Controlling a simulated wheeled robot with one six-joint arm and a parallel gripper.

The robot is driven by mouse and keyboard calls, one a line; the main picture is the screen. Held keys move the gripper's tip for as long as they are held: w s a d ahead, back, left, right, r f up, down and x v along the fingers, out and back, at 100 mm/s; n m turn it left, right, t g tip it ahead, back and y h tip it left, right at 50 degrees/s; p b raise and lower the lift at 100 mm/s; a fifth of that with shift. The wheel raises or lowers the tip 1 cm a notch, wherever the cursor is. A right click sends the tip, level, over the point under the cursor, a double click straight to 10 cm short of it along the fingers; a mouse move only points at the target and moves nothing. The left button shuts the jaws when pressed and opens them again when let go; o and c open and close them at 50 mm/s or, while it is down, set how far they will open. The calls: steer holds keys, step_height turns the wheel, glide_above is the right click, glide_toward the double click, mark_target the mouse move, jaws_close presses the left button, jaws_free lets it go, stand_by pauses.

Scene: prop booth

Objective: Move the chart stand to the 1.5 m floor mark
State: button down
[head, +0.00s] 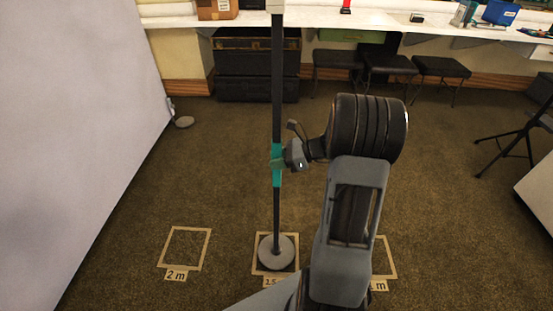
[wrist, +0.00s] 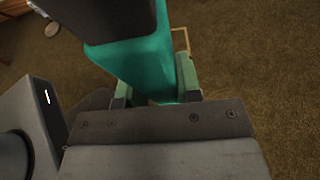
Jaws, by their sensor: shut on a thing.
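The chart stand (head: 277,105) is a tall dark pole with a teal grip band and a round grey base (head: 276,252). It stands upright, and its base appears within the taped square labelled 1.5 m (head: 257,268), whose label is partly covered. My gripper (head: 279,160) is shut on the teal band. In the wrist view the teal band (wrist: 150,70) fills the space between the fingers of my gripper (wrist: 155,90). The top of the stand is cut off in the head view. From this angle I cannot tell whether the base touches the floor.
A square marked 2 m (head: 165,257) lies to the left, and one marked 1 m (head: 385,260) to the right, partly behind my arm. A white panel (head: 75,130) stands at left. Black stools (head: 390,65) and dark cases (head: 257,88) sit under the counter (head: 390,22). Open carpet lies between.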

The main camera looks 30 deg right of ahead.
steer(key=shift+f+b, duration=0.3)
steer(key=shift+f, duration=0.2)
steer(key=c, duration=1.1)
jaws_free()
steer(key=o, duration=0.4)
steer(key=shift+f, duration=0.1)
steer(key=p+v, duration=0.3)
steer(key=v, duration=1.1)
steer(key=shift+a+p, duration=0.1)
steer(key=shift+p, duration=0.2)
